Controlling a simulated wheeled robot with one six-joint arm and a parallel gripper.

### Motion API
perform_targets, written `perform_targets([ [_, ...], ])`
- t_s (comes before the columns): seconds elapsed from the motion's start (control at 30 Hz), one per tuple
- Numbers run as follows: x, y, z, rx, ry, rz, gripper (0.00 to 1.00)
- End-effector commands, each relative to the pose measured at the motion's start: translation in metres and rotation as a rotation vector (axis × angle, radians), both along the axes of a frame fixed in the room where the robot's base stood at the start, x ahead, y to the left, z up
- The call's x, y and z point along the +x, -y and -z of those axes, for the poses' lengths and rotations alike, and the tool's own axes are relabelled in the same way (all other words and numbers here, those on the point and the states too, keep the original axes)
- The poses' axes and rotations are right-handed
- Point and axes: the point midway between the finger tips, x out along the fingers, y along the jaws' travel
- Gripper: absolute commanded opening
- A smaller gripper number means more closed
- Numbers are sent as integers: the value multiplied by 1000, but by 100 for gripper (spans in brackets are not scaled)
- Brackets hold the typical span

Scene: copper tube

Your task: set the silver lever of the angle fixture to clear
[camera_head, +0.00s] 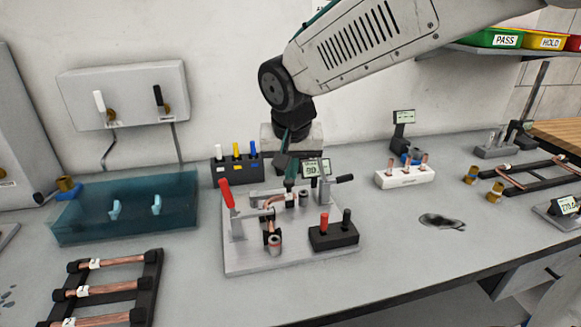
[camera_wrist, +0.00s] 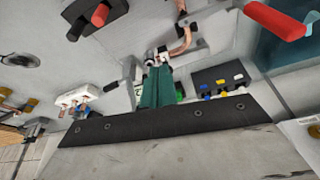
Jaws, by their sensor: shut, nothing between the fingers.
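The angle fixture is a light metal plate (camera_head: 245,262) on the bench, with a small display (camera_head: 316,167) behind its parts. A lever with a black grip (camera_head: 344,179) sticks out to the right at the fixture's back; its grip also shows in the wrist view (camera_wrist: 111,87). I take it for the silver lever, but its metal part is mostly hidden. A red-handled lever (camera_head: 227,194) stands tilted at the left. A bent copper tube (camera_head: 268,226) sits in the fixture. My gripper (camera_head: 290,184) is shut and empty, pointing down over the back of the fixture, left of the black grip.
A black block with red and black pegs (camera_head: 333,238) stands on the plate's front right. A block with white, yellow and blue pegs (camera_head: 237,171) is behind. A blue translucent tray (camera_head: 80,220) and a tube rack (camera_head: 152,285) lie left. Bench right of the fixture is mostly clear.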

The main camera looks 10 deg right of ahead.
Motion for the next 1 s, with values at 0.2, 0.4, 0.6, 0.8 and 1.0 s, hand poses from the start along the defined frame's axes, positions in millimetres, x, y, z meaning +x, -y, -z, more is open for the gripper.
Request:
perform_targets([
  [0.2, 14, 3, 47, -2, -4, 1, 0],
  [0.4, 35, 7, 74, 0, 0, 3, 0],
  [0.6, 57, 11, 76, 1, 0, 2, 0],
  [0.8, 62, 12, 77, 0, 0, -1, 0],
  [1.0, 62, 12, 77, 0, 0, -1, 0],
])
